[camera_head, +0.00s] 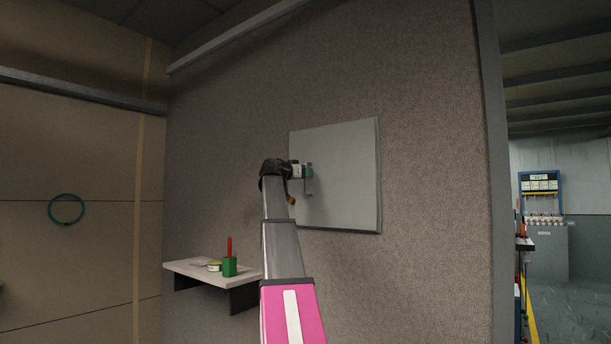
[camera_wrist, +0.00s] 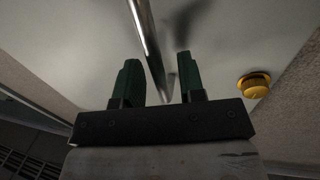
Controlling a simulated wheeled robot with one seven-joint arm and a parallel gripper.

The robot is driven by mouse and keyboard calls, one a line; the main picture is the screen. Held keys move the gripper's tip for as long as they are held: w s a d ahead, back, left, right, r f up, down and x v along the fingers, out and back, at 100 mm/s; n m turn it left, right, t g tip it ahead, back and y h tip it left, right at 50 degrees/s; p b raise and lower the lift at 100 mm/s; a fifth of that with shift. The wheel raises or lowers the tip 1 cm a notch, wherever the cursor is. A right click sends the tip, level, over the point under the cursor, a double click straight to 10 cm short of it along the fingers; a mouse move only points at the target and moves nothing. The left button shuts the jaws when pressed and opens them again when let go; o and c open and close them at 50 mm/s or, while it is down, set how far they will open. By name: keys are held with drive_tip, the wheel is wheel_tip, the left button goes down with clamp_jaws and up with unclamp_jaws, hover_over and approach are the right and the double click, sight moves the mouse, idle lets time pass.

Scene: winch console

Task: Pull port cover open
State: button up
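The port cover (camera_head: 346,170) is a flat pale grey square panel on the brown textured wall. It fills much of the wrist view (camera_wrist: 92,40). A shiny metal bar handle (camera_wrist: 148,40) on it runs between the two green fingers of my gripper (camera_wrist: 156,82), with gaps to the fingers. The gripper is open around the handle's lower end. In the head view my gripper (camera_head: 309,172) is at the cover's left-middle part, and the handle (camera_head: 309,187) shows only as a small piece. A yellow round knob (camera_wrist: 254,85) sits right of the fingers in the wrist view.
A small wall shelf (camera_head: 190,268) at lower left holds a green cup (camera_head: 230,266) with a red stick and a small yellow-and-white roll. A teal ring (camera_head: 66,209) hangs on the left wall. A doorway opens at right onto a blue-framed rack (camera_head: 540,181).

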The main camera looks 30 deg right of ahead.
drive_tip(key=shift+d, duration=0.1)
clamp_jaws()
